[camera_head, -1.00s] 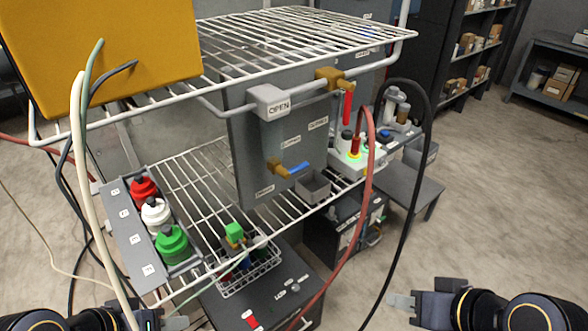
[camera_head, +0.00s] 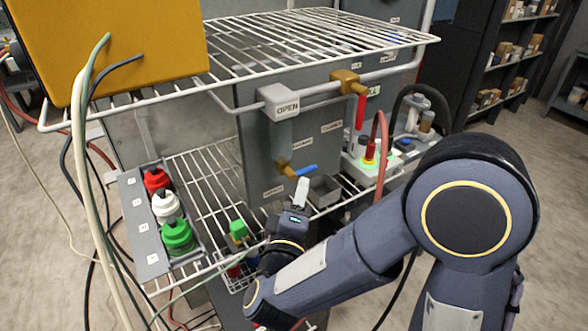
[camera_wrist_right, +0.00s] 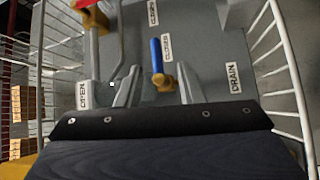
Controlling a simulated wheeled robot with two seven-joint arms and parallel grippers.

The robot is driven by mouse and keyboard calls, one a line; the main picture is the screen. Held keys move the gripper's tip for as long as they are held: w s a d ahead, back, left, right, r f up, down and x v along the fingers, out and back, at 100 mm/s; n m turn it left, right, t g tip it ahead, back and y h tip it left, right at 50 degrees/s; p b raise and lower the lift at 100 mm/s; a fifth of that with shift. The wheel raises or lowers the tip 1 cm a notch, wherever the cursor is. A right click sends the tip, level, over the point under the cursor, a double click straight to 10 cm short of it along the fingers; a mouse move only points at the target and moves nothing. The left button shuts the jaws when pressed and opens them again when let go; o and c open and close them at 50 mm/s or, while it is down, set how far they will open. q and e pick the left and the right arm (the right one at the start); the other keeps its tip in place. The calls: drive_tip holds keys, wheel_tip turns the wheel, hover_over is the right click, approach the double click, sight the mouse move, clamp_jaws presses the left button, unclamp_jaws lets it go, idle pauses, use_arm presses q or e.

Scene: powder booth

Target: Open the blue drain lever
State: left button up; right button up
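The blue drain lever (camera_head: 306,169) sits on a brass valve (camera_head: 286,167) low on the grey panel. In the head view it points right; in the right wrist view the blue lever (camera_wrist_right: 156,52) points up beside a CLOSED label (camera_wrist_right: 167,47). My right gripper (camera_head: 302,188) is just below and in front of the lever. In the right wrist view its fingers (camera_wrist_right: 156,92) are apart, with the brass valve showing between them; contact is not visible. My left gripper is out of view.
A red lever (camera_head: 360,112) on another brass valve (camera_head: 347,83) is above right. A grey OPEN block (camera_head: 281,103) is on the pipe. Wire shelf (camera_head: 420,40) edges run above and below. Hoses and cables hang nearby.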

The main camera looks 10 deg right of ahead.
sight(308, 167)
drive_tip(key=shift+w+r+h, duration=0.2)
drive_tip(key=shift+h, duration=0.2)
drive_tip(key=p+x, duration=0.1)
drive_tip(key=x, duration=0.6)
drive_tip(key=shift+d, duration=0.1)
drive_tip(key=shift+c, duration=0.4)
clamp_jaws()
